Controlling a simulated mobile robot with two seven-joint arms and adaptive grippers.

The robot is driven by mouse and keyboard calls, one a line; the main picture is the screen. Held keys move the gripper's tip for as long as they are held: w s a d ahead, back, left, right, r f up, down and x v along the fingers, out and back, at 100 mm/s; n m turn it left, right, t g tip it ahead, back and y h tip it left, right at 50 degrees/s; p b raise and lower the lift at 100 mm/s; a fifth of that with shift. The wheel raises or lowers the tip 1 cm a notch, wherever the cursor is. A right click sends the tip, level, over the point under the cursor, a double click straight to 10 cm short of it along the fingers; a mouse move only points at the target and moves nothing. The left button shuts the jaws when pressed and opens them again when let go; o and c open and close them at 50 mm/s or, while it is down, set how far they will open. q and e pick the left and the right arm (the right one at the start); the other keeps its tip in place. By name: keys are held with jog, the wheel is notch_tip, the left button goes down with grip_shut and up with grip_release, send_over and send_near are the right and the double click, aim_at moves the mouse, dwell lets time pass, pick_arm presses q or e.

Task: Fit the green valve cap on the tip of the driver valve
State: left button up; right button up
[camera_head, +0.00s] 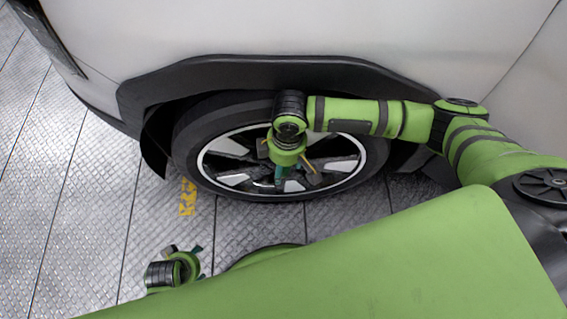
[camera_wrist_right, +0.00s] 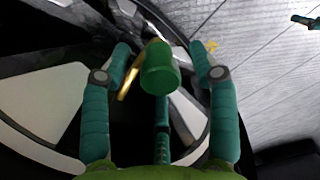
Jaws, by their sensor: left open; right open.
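The green valve cap (camera_wrist_right: 160,70) is in the right wrist view, between the spread fingers of my right gripper (camera_wrist_right: 161,47). No finger visibly touches its sides. A gold valve stem (camera_wrist_right: 128,84) runs up to the left of the cap, its upper end close to the cap; I cannot tell whether the cap sits on its tip. In the head view my right gripper (camera_head: 283,180) is open in front of the wheel and hides the cap. My left gripper (camera_head: 184,251) is open and empty, low over the floor at the lower left.
The car wheel (camera_head: 232,181) with its dark tyre and silver spokes sits under the black arch trim (camera_head: 200,75) of the white car body (camera_head: 300,30). The spokes are close around my right fingers. The metal plate floor (camera_head: 70,200) at the left is clear, with a yellow marking (camera_head: 187,196).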

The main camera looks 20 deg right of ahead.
notch_tip(320, 180, up, 11)
jog(key=shift+d+r, duration=0.2)
jog(key=shift+d, duration=0.15)
jog(key=shift+s, duration=0.1)
dwell(0.3)
